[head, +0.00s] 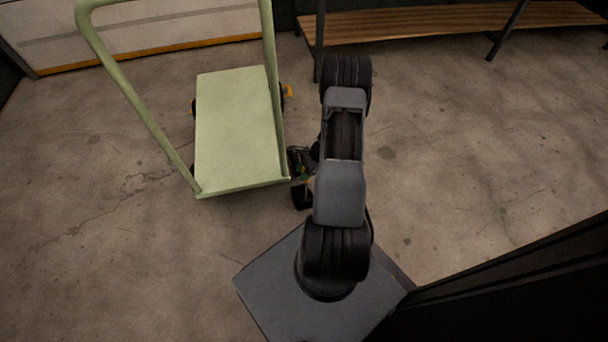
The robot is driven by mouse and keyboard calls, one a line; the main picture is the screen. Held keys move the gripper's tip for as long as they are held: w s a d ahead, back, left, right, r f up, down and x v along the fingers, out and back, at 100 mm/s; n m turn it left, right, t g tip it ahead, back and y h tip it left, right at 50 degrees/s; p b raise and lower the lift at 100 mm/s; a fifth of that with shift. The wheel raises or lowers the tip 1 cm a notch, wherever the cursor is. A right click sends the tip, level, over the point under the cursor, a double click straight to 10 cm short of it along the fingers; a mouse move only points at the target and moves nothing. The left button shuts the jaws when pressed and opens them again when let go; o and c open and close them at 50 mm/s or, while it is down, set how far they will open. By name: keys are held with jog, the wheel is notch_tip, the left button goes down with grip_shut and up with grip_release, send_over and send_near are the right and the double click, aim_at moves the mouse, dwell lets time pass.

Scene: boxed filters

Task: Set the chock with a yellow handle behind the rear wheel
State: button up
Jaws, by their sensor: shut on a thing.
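A pale green platform cart (237,120) with a tall push handle (140,105) stands left of my arm. My gripper (306,176) is low beside the cart's near right corner, partly hidden by my arm. It is shut on a dark chock (301,198), of which a small yellowish bit of handle shows between the jaws. The chock is just off the deck's near right corner; I cannot tell whether it touches the floor. The cart's near right wheel is not clearly visible. Small yellow wheel parts show at the deck's far right side (288,90) and left side.
A wooden bench or shelf (450,20) with dark legs stands at the back right. A pale cabinet (150,30) with a yellow bottom edge is at the back left. A dark structure (520,290) fills the lower right. The concrete floor right of my arm is clear.

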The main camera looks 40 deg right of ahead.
jog(key=shift+w+d+b, duration=0.15)
jog(key=shift+w+d, duration=0.2)
jog(key=shift+w, duration=0.45)
jog(key=shift+w+d+b, duration=0.1)
jog(key=shift+w+d, duration=0.3)
jog(key=shift+w, duration=0.35)
jog(key=shift+w+d+b, duration=0.15)
jog(key=shift+w+d, duration=0.2)
jog(key=shift+w, duration=0.45)
jog(key=o, duration=1.1)
jog(key=shift+a+f, duration=0.1)
